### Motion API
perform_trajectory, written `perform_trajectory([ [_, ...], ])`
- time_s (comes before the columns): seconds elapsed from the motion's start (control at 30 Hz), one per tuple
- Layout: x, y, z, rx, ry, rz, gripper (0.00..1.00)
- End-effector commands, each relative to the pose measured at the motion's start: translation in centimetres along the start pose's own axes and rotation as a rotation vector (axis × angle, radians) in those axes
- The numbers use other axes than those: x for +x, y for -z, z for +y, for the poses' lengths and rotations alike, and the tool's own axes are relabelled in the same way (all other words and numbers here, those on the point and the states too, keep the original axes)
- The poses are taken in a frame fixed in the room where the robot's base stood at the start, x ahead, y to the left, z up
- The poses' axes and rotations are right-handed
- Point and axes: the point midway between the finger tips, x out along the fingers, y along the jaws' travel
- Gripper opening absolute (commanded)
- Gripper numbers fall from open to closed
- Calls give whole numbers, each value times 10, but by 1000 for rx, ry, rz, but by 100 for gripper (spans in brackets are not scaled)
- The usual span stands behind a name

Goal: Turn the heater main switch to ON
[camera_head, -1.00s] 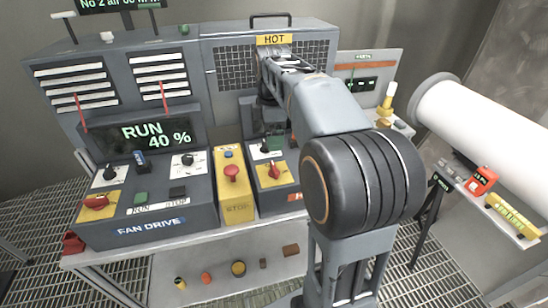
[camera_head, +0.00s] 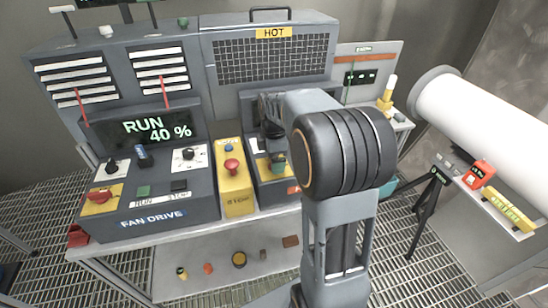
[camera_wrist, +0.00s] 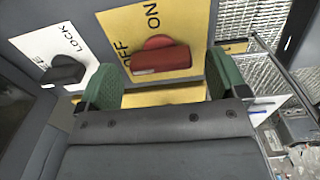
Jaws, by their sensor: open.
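The heater main switch (camera_wrist: 160,58) is a red rotary handle on a yellow plate (camera_wrist: 192,28) marked OFF and ON in the wrist view. Its handle lies roughly crosswise in that view, beside the OFF lettering. My gripper (camera_wrist: 163,78) is open, with one green-padded finger on each side of the handle. Gaps show between both pads and the handle, so it is not gripped. In the head view my gripper (camera_head: 276,160) is at the heater box (camera_head: 266,196), and it and my arm hide most of the switch.
A black knob (camera_wrist: 66,70) on a white LOCK plate sits left of the switch. The yellow stop box (camera_head: 236,200) with its red button stands close left of the heater box. The fan drive panel (camera_head: 150,221) is further left. A white cylinder (camera_head: 490,115) is at right.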

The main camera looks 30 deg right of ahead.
Motion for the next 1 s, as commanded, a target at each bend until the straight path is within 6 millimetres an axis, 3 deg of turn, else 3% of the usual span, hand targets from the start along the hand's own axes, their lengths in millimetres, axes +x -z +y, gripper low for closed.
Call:
perform_trajectory([
  [0.43,7,0,0,0,0,0,92],
  [0.93,7,0,0,0,0,0,44],
  [1.0,7,0,0,0,0,0,42],
])
